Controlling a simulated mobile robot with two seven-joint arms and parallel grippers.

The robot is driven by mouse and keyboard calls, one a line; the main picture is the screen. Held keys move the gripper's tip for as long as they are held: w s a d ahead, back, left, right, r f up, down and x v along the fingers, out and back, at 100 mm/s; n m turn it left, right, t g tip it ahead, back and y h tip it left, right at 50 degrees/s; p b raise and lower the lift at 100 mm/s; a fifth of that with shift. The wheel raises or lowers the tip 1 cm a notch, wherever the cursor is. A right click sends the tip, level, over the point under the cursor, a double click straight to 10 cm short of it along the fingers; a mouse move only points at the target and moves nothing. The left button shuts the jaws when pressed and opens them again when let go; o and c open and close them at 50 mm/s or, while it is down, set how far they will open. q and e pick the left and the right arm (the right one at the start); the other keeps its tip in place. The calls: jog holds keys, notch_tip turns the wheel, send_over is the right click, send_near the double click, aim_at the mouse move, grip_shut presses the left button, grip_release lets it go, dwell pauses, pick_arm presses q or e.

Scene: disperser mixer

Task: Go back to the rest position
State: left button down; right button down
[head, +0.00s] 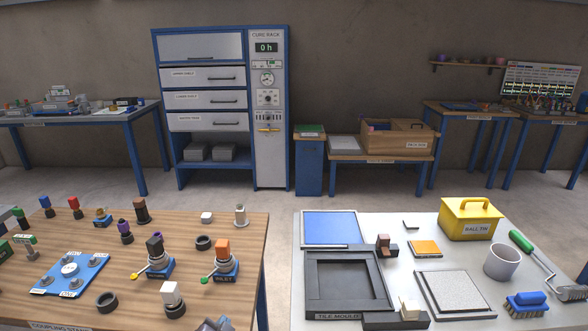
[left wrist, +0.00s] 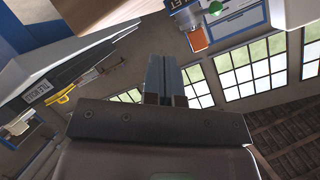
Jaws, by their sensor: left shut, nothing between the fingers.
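My left gripper (left wrist: 165,60) shows in the left wrist view with its two grey fingers pressed together and nothing between them. In that view the fingers point toward a wall with windows, and no object touches them. In the head view only a small grey part at the bottom edge, over the front of the wooden table (head: 225,260), may belong to it. My right gripper is in neither view.
The wooden table holds a blue coupling plate (head: 70,269), black rings and several small coloured-top parts. A gap separates the tables. A cure rack (head: 268,130) stands behind.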

pick_arm(q)
jog(key=s+a+f+n, duration=0.2)
jog(key=s+a, duration=0.1)
jog(key=s, duration=0.4)
jog(key=s+a+f+n+g, duration=0.1)
jog(key=s+a, duration=0.3)
jog(key=s, duration=0.4)
jog(key=s+a+f+n+g, duration=0.1)
jog(key=s+a+f+n, duration=0.2)
jog(key=s, duration=0.5)
jog(key=shift+a+f+n, duration=0.3)
jog(key=shift+a+n, duration=0.05)
jog(key=shift+n, duration=0.05)
jog(key=shift+s, duration=0.1)
